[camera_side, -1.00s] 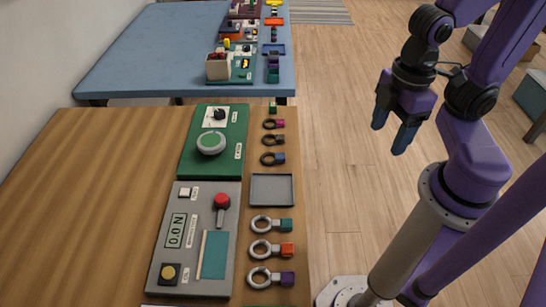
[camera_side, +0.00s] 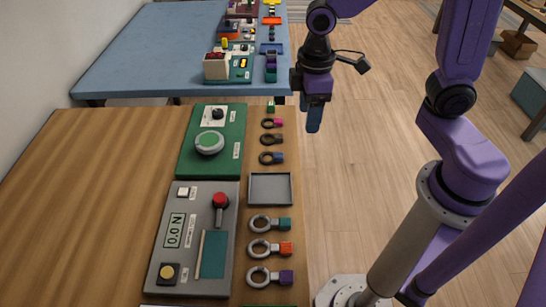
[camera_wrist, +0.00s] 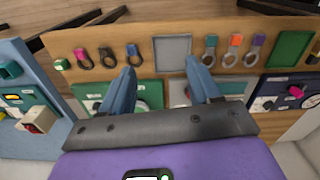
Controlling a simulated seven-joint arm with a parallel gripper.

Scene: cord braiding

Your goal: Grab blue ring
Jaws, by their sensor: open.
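The blue ring (camera_side: 266,158) is a dark ring with a blue block at its end, lying flat on the right edge of the wooden table. It is the nearest of three dark rings in a row. In the wrist view the blue ring (camera_wrist: 134,60) shows just beyond the left fingertip. My gripper (camera_side: 313,125) is above and to the right of the ring, past the table edge, fingers pointing down. In the wrist view my gripper (camera_wrist: 160,68) has its two blue fingers spread apart, with nothing between them.
A grey tray (camera_side: 271,204) lies close by the blue ring. A green panel (camera_side: 185,155) with a round dial and a grey panel (camera_side: 160,245) stand left.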

